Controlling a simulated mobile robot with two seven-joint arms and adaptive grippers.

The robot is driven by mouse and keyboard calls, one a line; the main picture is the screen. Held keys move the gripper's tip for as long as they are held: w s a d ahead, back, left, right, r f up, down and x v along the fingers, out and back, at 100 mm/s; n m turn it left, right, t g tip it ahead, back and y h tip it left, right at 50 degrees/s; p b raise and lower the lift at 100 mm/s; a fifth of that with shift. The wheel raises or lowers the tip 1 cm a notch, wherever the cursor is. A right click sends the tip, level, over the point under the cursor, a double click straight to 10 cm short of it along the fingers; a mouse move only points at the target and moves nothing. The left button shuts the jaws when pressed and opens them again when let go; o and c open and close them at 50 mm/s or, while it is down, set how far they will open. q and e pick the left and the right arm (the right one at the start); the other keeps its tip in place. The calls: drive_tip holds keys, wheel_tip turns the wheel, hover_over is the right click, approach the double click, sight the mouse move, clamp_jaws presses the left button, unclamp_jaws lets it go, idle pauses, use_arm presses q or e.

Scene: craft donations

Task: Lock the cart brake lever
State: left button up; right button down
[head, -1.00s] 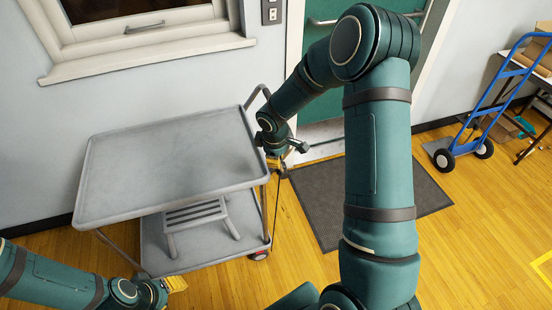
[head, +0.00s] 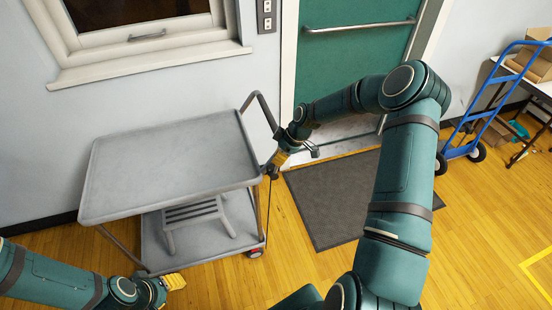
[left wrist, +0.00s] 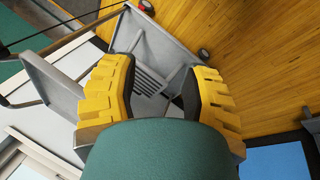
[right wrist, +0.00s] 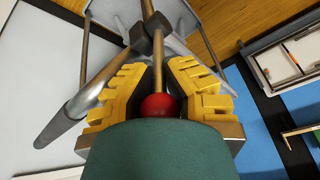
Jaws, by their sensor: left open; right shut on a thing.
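The grey two-tier cart (head: 170,165) stands against the wall below the window. In the right wrist view, the brake lever is a brass-coloured rod (right wrist: 152,20) with a red knob (right wrist: 158,105) on its end. My right gripper (head: 279,162) is at the handle end of the cart, with its yellow fingers shut around the knob end. In the head view the gripper hides the knob, so I cannot tell the lever's locked state. My left gripper (head: 174,282) is open and empty by the cart's near lower edge; its wrist view shows the cart's lower shelf between the fingers.
A grey stool (head: 196,220) sits on the cart's lower shelf. The green door (head: 350,60) has a dark mat (head: 325,205) before it. A blue hand truck (head: 480,110) stands at the right. The wooden floor in front is clear.

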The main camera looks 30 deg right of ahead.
use_arm(q)
wheel_tip(320, 180, down, 9)
drive_tip(key=s+b, duration=0.2)
drive_tip(key=b, duration=0.6)
drive_tip(key=shift+d+f+g+b, duration=0.2)
drive_tip(key=shift+g+b, duration=0.1)
drive_tip(key=shift+b, duration=0.1)
use_arm(e)
drive_tip(key=s+d+f+t+y, duration=0.1)
drive_tip(key=d+f+t+y, duration=0.1)
drive_tip(key=d+y, duration=0.3)
drive_tip(key=shift+f+m+y, duration=0.3)
drive_tip(key=shift+f+y, duration=0.35)
drive_tip(key=shift+y, duration=0.85)
use_arm(q)
drive_tip(key=shift+s, duration=0.1)
use_arm(e)
drive_tip(key=c, duration=1)
unclamp_jaws()
drive_tip(key=shift+s+d, duration=0.1)
drive_tip(key=v, duration=1.2)
drive_tip(key=shift+f, duration=0.1)
use_arm(q)
drive_tip(key=shift+d, duration=0.15)
use_arm(e)
drive_tip(key=shift+s, duration=0.1)
